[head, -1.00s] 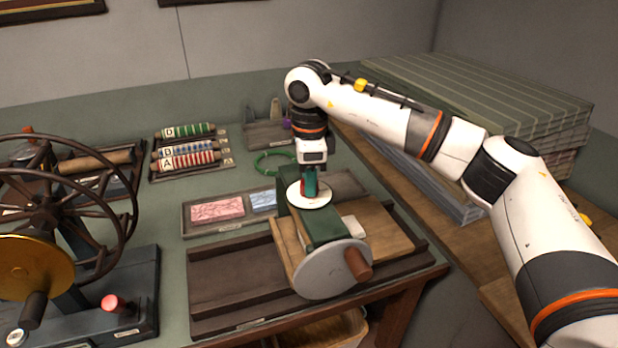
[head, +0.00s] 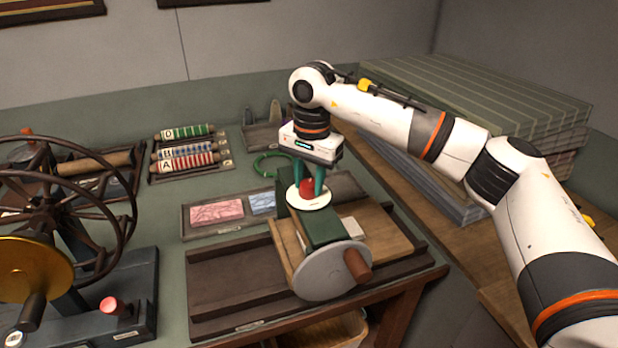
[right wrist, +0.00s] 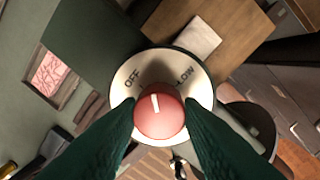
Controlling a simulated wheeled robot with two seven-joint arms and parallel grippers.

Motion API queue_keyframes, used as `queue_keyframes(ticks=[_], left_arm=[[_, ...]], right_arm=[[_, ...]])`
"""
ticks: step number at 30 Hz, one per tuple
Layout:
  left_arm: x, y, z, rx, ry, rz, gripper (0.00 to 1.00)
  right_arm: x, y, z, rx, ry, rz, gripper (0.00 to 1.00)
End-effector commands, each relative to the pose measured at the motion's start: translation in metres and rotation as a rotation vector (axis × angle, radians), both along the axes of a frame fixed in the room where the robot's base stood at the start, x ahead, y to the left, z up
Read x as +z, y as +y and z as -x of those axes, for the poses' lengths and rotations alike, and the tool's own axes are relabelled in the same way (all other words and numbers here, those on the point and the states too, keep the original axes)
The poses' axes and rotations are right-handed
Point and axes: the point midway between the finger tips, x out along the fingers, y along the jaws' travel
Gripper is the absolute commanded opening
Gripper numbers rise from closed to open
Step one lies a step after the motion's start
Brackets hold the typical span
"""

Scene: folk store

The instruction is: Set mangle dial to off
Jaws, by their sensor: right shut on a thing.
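The mangle's dial is a round white plate (head: 318,202) with a red knob (head: 306,188), on top of the green mangle body (head: 322,225). In the right wrist view the plate (right wrist: 120,92) shows the words OFF and LOW. The white mark on the red knob (right wrist: 158,120) points between them, a little nearer OFF. My right gripper (head: 308,180) reaches down from above, its green fingers shut on the knob from both sides. The fingers cover the lower sides of the plate in the wrist view. My left gripper is not in view.
A grey disc with a brown handle (head: 357,265) is on the mangle's front. A spoked wheel machine (head: 70,215) stands at the left. Striped stacked sheets (head: 480,95) are at the right.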

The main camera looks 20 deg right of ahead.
Motion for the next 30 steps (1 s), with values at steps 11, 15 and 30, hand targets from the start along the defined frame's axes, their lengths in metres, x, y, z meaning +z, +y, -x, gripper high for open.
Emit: queue_keyframes(ticks=[11,15,30], left_arm=[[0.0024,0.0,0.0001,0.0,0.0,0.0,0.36],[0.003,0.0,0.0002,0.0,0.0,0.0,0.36],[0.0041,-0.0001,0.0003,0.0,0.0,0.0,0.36]], right_arm=[[0.0024,-0.0002,-0.0013,0.346,-0.006,-0.003,0.1],[0.0024,-0.0003,-0.0014,0.454,-0.005,-0.002,0.1],[0.0023,-0.0006,-0.0017,0.659,-0.006,-0.002,0.1]])
